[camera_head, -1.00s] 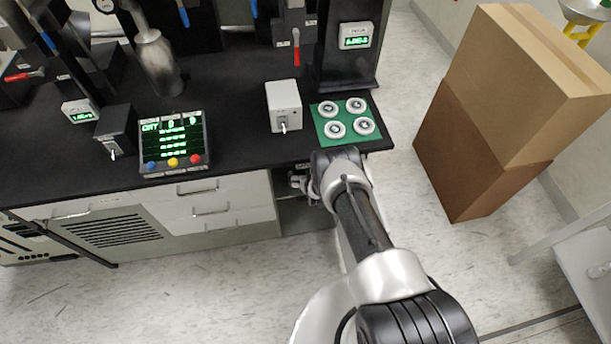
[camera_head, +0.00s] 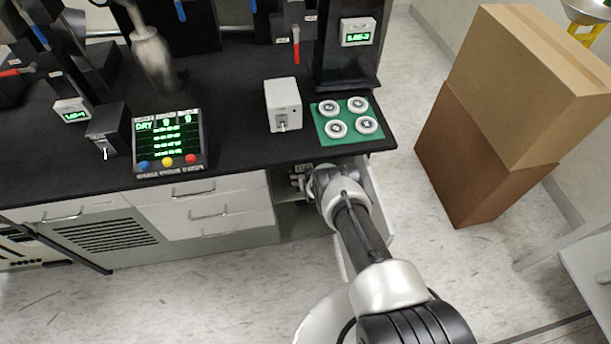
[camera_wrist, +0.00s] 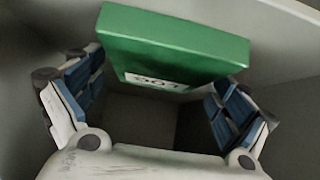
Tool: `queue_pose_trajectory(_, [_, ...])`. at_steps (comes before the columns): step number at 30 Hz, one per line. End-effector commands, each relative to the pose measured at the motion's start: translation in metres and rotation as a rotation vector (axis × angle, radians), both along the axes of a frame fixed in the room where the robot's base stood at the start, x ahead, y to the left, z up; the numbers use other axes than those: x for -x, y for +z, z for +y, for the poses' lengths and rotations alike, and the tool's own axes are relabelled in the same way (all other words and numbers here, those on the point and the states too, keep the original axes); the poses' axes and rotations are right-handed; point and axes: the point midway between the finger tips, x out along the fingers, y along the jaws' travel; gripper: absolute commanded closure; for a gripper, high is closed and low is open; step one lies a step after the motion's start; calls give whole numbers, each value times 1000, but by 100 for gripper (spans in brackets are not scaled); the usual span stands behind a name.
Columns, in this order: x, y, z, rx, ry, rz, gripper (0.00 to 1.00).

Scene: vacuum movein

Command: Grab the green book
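The green book (camera_wrist: 175,45) shows in the wrist view as a thick green block with a white label marked with dark characters on its near edge. My gripper (camera_wrist: 160,85) is open, with one blue-padded finger at the left and one at the right. The book lies across the upper space between the fingertips; I cannot tell whether either finger touches it. In the head view my wrist reaches to the open compartment under the black bench, and the book is hidden there.
Stacked cardboard boxes (camera_head: 480,150) stand at the right. The floor in front is clear.

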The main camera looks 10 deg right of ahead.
Motion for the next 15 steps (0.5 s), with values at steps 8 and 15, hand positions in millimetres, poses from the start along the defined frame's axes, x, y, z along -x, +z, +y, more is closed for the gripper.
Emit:
queue_pose_trajectory(8, [0, 0, 0, 0, 0, 0, 29])
queue_pose_trajectory(15, [0, 0, 0, 0, 0, 0, 45])
